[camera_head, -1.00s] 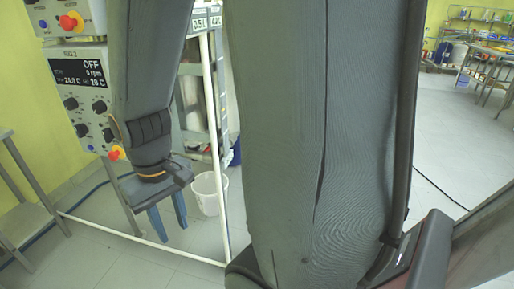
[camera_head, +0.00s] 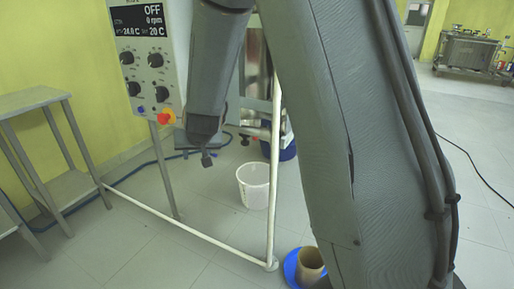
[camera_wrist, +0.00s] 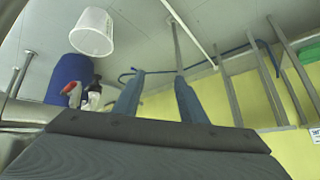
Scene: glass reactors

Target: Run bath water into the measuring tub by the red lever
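The measuring tub looks to be the white bucket (camera_head: 252,190), upright on the floor behind a white frame. It also shows at the top of the wrist view (camera_wrist: 92,33). A small red part (camera_wrist: 72,89) beside the blue drum in the wrist view may be the red lever; I cannot tell for sure. No water shows. My gripper (camera_wrist: 159,82) has its two blue fingers apart with nothing between them, in the wrist view.
A control box (camera_head: 150,55) with a red stop button stands at the left. The white frame (camera_head: 190,232) crosses before the tub. A steel table (camera_head: 35,100) stands far left. A blue drum (camera_wrist: 68,76) is near the tub. A blue bowl (camera_head: 291,268) holds a brown cylinder.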

